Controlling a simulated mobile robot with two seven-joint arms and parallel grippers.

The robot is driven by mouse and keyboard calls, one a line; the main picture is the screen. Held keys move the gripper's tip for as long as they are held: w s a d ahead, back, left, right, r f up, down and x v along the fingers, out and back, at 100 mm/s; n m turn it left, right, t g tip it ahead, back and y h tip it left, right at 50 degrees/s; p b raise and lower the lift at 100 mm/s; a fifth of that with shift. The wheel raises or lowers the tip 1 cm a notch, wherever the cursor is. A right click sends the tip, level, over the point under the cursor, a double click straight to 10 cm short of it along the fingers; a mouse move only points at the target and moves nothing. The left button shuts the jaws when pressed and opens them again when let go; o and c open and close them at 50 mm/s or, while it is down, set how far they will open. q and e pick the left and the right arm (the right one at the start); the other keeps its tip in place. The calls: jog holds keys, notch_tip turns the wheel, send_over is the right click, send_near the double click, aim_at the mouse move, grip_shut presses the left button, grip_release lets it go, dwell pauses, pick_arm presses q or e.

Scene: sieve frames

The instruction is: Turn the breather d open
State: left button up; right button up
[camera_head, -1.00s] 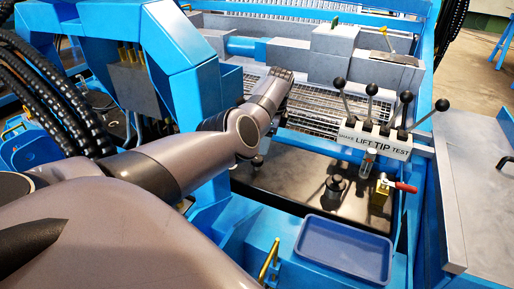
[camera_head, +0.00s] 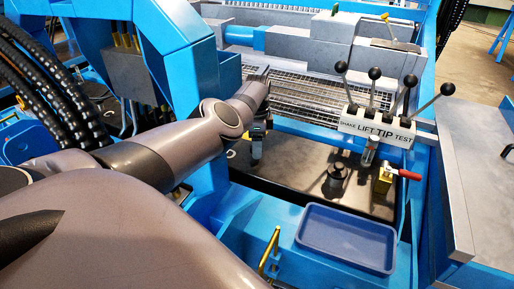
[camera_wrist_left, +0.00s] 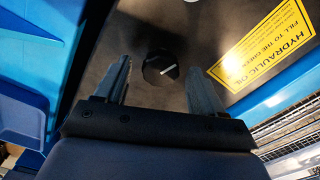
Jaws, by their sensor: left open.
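My left gripper (camera_wrist_left: 159,76) is open, with one finger on each side of the knob in the picture; contact is not visible. In the head view the left gripper (camera_head: 256,150) points down over the dark tank top (camera_head: 285,172), and the knob under it cannot be made out. My right gripper is out of view.
A yellow hydraulic oil label (camera_wrist_left: 262,45) lies beside the knob. To the right stand a black cap (camera_head: 335,182), a brass valve with a red handle (camera_head: 408,175) and a lever block (camera_head: 376,127). A blue tray (camera_head: 345,238) is in front.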

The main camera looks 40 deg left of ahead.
pick_arm(q)
jog(key=shift+f, duration=0.1)
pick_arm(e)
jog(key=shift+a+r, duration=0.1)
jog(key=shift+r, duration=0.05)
pick_arm(q)
jog(key=c, duration=1.1)
jog(key=shift+o, duration=0.2)
jog(key=shift+n, duration=0.4)
jog(key=n, duration=0.4)
jog(key=shift+a+n, duration=0.1)
jog(key=shift+n, duration=0.2)
jog(key=n, duration=0.4)
jog(key=shift+n, duration=0.3)
jog(key=n, duration=0.4)
jog(key=shift+a+n, duration=0.1)
jog(key=shift+n, duration=2.3)
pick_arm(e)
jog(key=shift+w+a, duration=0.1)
